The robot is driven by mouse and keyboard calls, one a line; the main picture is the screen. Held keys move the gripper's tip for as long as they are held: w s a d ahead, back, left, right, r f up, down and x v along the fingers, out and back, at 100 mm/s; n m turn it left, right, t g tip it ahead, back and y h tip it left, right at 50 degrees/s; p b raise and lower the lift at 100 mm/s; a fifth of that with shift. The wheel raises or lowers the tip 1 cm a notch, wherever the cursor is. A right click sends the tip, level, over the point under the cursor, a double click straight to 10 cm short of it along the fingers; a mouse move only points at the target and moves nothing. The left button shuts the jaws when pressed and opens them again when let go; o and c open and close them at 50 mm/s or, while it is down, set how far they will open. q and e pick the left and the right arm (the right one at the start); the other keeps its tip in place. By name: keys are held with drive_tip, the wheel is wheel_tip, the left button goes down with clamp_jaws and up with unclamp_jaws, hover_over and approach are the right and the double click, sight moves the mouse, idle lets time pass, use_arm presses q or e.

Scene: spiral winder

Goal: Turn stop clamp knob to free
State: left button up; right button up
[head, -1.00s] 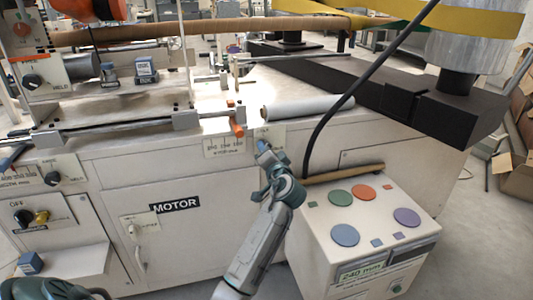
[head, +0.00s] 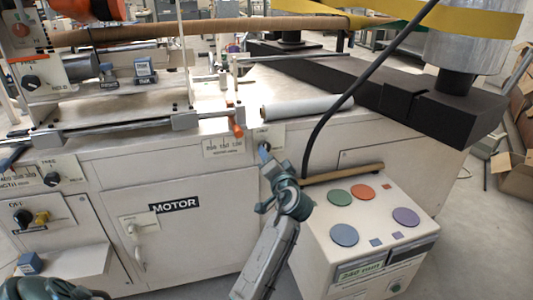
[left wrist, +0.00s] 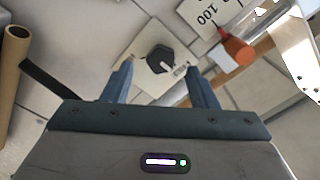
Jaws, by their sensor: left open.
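A black knob (left wrist: 160,58) with a pale pointer mark sits on a light label plate (left wrist: 146,38) in the left wrist view. It appears to be the stop clamp knob; its label words are not readable. In the head view the same plate (head: 273,134) is on the cabinet's front, right of the orange lever, with the knob partly hidden. My left gripper (left wrist: 160,73) is open and empty. Its fingertips lie to either side of the knob's lower edge in the picture; contact cannot be told. In the head view this gripper (head: 267,158) is just below the plate.
An orange-tipped lever (left wrist: 238,51) is close beside the knob, over a number plate (left wrist: 203,17). A white box with coloured buttons (head: 322,214) and a cardboard tube (head: 343,173) stands right of my arm. A black cable (head: 324,122) hangs nearby.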

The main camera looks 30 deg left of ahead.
use_arm(q)
drive_tip(key=v, duration=0.6)
drive_tip(key=shift+s+d, duration=0.2)
drive_tip(key=shift+d, duration=0.05)
